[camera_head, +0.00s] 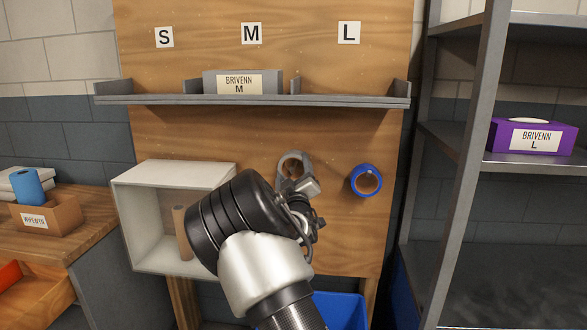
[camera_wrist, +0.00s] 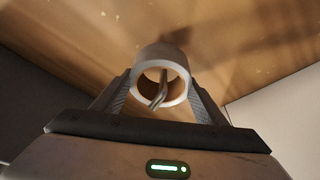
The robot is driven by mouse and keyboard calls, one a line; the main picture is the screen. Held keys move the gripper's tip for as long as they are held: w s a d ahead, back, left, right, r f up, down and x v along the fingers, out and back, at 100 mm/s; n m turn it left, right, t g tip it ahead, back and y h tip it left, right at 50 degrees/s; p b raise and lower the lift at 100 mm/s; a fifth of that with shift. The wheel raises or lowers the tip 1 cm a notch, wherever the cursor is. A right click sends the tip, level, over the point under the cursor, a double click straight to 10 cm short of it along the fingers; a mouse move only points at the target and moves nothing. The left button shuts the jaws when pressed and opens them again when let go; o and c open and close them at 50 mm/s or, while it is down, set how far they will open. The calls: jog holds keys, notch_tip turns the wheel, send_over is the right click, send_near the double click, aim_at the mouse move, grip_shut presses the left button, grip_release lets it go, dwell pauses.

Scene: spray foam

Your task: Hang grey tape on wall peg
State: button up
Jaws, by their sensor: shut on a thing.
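The grey tape roll (camera_head: 291,156) is upright in front of the wooden board, left of the blue tape roll (camera_head: 366,181). My gripper (camera_head: 301,187) is shut on the grey tape and partly hides it. In the wrist view, my gripper's fingers (camera_wrist: 161,82) press on both sides of the grey tape (camera_wrist: 146,60). A metal peg with two thin rods (camera_wrist: 161,88) shows within the tape's hole, and its tips overlap the lower rim. The peg appears to pass through the hole; whether the tape rests on it I cannot tell. The blue tape is against the board.
A grey shelf (camera_head: 320,101) with a grey Brivenn M box (camera_head: 242,82) is above. A white open box (camera_head: 150,215) is at left, a metal rack (camera_head: 452,150) at right. A blue bin (camera_head: 342,309) is below. Bare board (camera_head: 345,240) lies beneath the blue tape.

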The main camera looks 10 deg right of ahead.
aim_at(293, 178)
jog(key=shift+f, duration=1.45)
dwell(0.4)
jog(key=o, duration=1.3)
jog(key=shift+c, duration=0.2)
jog(key=shift+s, duration=0.1)
jog(key=s+a, duration=0.3)
jog(key=s, duration=0.7)
jog(key=shift+s+a, duration=0.15)
jog(key=shift+a, duration=0.05)
dwell(0.5)
jog(key=shift+d, duration=0.1)
